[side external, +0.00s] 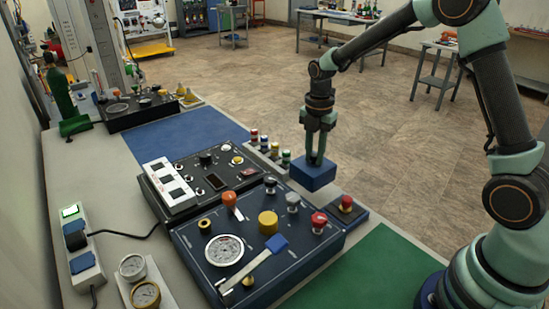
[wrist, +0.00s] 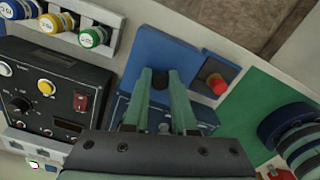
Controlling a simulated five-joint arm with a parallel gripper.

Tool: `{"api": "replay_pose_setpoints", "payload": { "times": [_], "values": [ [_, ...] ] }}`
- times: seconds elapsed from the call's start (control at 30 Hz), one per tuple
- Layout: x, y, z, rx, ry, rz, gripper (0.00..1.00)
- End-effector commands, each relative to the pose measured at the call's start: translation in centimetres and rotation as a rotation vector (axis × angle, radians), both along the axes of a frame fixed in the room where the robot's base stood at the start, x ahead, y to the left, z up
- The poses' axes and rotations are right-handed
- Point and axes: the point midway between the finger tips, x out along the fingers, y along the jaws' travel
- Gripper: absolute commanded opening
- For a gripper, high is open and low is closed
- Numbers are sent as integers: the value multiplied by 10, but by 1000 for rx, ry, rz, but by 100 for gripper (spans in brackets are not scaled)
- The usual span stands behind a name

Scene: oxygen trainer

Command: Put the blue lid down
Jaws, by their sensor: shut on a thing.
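The blue lid (side external: 311,177) is a flat blue square block. My gripper (side external: 316,157) points down and is shut on its dark top knob, with the lid below the fingers. In the wrist view the lid (wrist: 178,52) lies beyond the fingertips (wrist: 160,80), and the fingers sit on either side of the round dark knob (wrist: 159,81). In the side view the lid shows at the right edge of the bench, beside the panels. I cannot tell whether its underside touches anything.
A dark panel with a gauge, knobs and levers (side external: 258,245) stands in front of the lid. A red button box (side external: 346,209) is close to its right. Several coloured-band cylinders (side external: 270,152) stand in a rack to its left. A green mat (side external: 355,275) is bare.

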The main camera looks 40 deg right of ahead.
Motion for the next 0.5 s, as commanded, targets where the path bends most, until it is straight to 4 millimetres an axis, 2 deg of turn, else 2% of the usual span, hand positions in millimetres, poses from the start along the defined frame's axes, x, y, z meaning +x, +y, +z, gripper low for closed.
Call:
{"api": "replay_pose_setpoints", "payload": {
  "times": [0.13, 0.33, 0.5],
  "values": [
    [-1, 0, -11, 0, 2, 0, 0],
    [-1, 0, -40, 0, 3, 0, 0],
    [0, 0, -47, 0, 0, 0, 0]
  ]
}}
